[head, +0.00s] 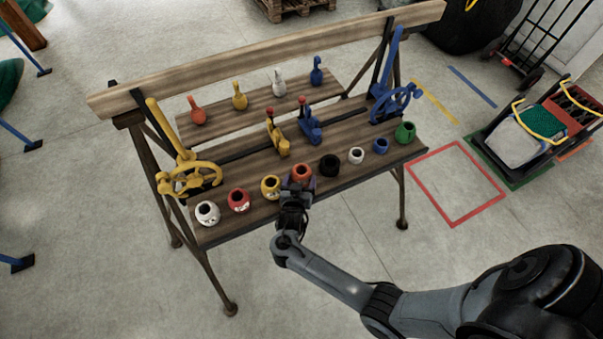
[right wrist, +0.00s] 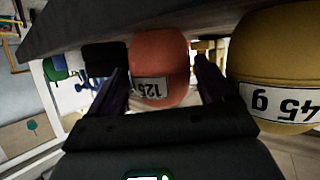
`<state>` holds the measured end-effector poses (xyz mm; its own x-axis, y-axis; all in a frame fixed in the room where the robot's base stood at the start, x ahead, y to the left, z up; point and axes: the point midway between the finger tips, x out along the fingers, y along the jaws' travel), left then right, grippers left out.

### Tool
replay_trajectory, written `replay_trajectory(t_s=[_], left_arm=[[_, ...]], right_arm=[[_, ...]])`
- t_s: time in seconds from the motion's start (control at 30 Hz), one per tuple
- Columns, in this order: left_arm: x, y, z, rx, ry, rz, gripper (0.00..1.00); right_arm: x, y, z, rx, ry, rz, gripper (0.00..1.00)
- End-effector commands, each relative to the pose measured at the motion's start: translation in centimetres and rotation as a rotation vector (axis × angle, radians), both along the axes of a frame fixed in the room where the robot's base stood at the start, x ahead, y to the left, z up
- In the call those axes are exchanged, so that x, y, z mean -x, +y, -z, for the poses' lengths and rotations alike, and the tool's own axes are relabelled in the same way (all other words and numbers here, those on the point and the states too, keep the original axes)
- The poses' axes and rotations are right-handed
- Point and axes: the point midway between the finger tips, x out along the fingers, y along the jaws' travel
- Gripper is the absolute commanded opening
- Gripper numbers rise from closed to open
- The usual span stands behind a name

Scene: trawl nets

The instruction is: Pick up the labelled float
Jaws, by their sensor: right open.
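A row of round, hollow-topped floats stands along the front of the wooden bench. My right gripper (head: 297,190) is at the front edge, at the orange float (head: 302,172). In the right wrist view, which is upside down, the orange float (right wrist: 160,60) sits between the open fingers (right wrist: 162,90), with a white label reading "125" and part hidden. Next to it is the yellow float (head: 271,187), whose label "45 g" shows in the right wrist view (right wrist: 280,60). The white float (head: 208,212) and the red float (head: 239,200) also carry markings. My left gripper is not in view.
The black float (head: 329,166) stands close right of the orange one, with small white, blue and green floats beyond. Behind are a yellow handwheel (head: 190,180), a blue handwheel (head: 397,101) and yellow and blue tools. Open floor lies in front of the bench (head: 230,225).

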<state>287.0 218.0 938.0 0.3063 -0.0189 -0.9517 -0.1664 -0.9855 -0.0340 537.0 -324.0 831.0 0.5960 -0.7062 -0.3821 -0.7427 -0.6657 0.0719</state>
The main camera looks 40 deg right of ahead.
Motion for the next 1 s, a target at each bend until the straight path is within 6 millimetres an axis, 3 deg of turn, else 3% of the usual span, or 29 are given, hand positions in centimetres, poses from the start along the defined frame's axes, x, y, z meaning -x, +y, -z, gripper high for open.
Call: replay_trajectory(t_s=[0.1,0.4,0.43,0.67,1.0], left_arm=[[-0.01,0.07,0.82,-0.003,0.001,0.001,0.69],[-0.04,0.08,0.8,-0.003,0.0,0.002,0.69],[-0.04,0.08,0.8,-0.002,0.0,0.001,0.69],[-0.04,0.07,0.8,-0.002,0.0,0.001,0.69],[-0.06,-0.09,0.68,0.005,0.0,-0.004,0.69]], right_arm=[[-0.25,-0.4,0.55,0.002,-0.001,0.001,0.82],[-0.32,-0.51,0.5,0.0,-0.001,0.001,0.82],[-0.32,-0.5,0.5,0.0,-0.001,0.001,0.8],[-0.31,-0.51,0.52,0.0,0.0,0.001,0.45],[-0.33,-0.49,0.23,0.0,-0.002,0.002,0.43]])
